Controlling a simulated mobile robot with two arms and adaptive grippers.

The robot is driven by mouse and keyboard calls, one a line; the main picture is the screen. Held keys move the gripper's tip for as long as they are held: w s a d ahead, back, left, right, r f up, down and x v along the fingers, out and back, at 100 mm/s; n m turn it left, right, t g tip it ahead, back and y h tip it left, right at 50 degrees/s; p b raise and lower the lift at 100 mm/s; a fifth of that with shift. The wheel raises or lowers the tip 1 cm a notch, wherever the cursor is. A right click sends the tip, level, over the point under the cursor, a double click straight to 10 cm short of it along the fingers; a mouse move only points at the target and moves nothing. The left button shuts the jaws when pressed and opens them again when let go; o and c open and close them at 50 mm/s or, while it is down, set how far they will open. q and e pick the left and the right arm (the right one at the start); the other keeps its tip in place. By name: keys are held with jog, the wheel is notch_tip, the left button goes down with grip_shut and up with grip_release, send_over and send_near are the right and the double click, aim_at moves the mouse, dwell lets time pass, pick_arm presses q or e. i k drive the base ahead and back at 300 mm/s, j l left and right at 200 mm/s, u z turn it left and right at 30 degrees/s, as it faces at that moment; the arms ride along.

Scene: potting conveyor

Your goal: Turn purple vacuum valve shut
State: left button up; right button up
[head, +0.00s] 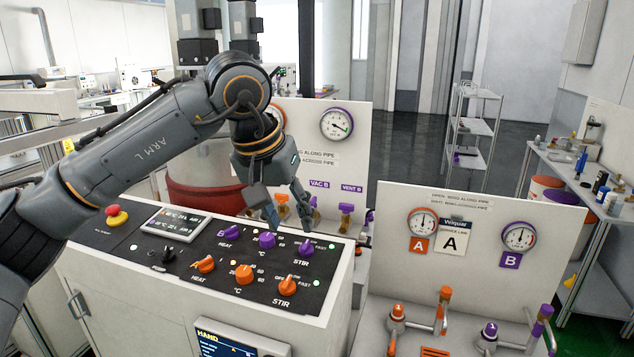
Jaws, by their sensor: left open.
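My left gripper (291,222) hangs fingers-down, open, above the back right part of the black control panel. The back panel behind it carries a purple "VAC B" label (319,184). A small purple handle (314,202) shows below that label, just right of the gripper's right finger. The finger partly hides the valve there, so I cannot tell how its handle is turned. The gripper appears in front of it, and I see no clear contact. An orange handle (282,200) shows behind the fingers. My right gripper is out of view.
The black panel (205,254) holds orange and purple knobs and a red stop button (116,215). A brass valve (346,210) stands under "VENT B" (352,188). A white gauge board (478,240) with orange and purple valves is at right. A red-brown vessel (205,195) stands behind my arm.

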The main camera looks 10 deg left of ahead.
aim_at(313, 201)
jog(key=i, duration=0.85)
